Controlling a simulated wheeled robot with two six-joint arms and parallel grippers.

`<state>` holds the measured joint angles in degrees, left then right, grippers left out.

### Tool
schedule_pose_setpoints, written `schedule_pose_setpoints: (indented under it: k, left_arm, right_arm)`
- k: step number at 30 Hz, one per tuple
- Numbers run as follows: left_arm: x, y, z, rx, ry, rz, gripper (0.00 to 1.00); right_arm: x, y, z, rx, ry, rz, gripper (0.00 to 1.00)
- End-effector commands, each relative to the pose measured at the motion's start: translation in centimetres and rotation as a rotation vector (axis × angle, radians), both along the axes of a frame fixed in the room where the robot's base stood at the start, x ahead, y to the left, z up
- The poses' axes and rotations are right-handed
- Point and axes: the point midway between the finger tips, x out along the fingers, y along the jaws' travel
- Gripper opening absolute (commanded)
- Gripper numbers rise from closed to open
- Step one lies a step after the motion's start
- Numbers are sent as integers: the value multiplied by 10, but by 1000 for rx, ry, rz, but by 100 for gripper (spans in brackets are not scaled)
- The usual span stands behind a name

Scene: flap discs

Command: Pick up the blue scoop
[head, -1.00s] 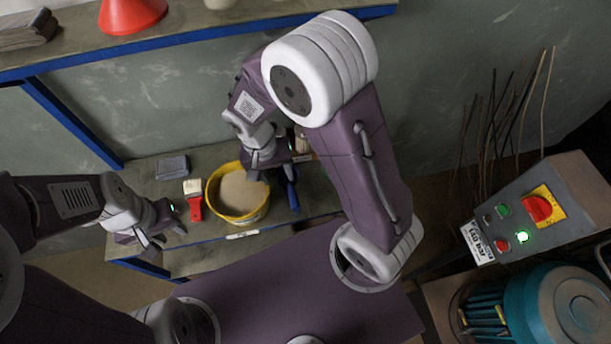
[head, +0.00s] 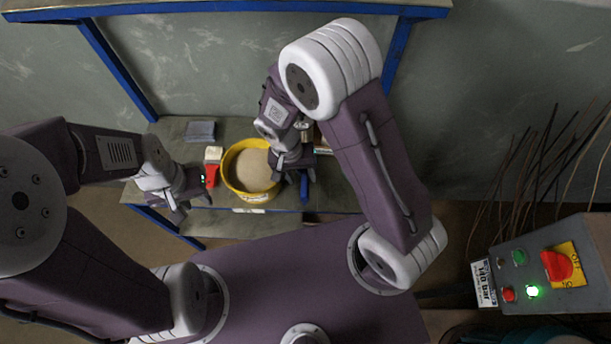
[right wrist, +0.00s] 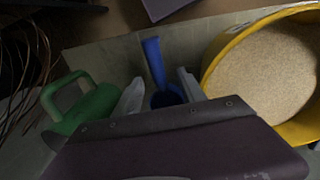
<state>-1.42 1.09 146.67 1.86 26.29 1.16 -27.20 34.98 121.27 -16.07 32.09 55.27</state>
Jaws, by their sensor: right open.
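The blue scoop (head: 304,188) lies on the bench, just right of the yellow tub; its handle points toward the bench's front edge. In the right wrist view its blue handle (right wrist: 154,62) shows between my two fingers, and its bowl is partly hidden by my gripper. My right gripper (head: 295,174) is open above the scoop, fingers on either side of it; I cannot tell whether they touch it. My left gripper (head: 190,208) is open and empty by the bench's left front edge, away from the scoop.
The yellow tub (head: 230,180) of sand-coloured grains stands close beside my right gripper. A green-handled thing (right wrist: 90,106) is on the scoop's other side. A red-handled brush (head: 212,175) and a grey block (head: 200,131) lie further left. A control box (head: 540,265) stands at the right.

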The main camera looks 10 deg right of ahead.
Motion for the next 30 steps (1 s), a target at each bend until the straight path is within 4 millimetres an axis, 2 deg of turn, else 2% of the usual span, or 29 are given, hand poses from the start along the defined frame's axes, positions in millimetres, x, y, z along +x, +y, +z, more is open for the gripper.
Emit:
schedule_pose_setpoints:
  k: [3, 6, 14, 15, 18, 20, 30]
  left_arm:
    - [0, 0, -3, 0, 0, 0, 36]
    - [0, 0, -6, 0, 0, 0, 36]
    - [0, 0, -5, 0, 0, 0, 36]
    - [0, 0, -5, 0, 0, 0, 36]
    - [0, 0, -5, 0, 0, 0, 36]
    - [0, 0, -5, 0, 0, 0, 36]
    - [0, 0, -6, 0, 0, 0, 36]
  right_arm:
    - [-5, -8, -24, -2, 7, -1, 48]
    - [-5, -10, -39, -2, 5, -1, 48]
    - [-5, -11, -43, -1, 2, -1, 48]
    - [-5, -11, -43, -1, 2, -1, 42]
    - [-5, -10, -43, 0, 2, -1, 15]
    - [-5, -10, -43, -1, 2, -1, 0]
    - [-5, -10, -43, -1, 2, -1, 0]
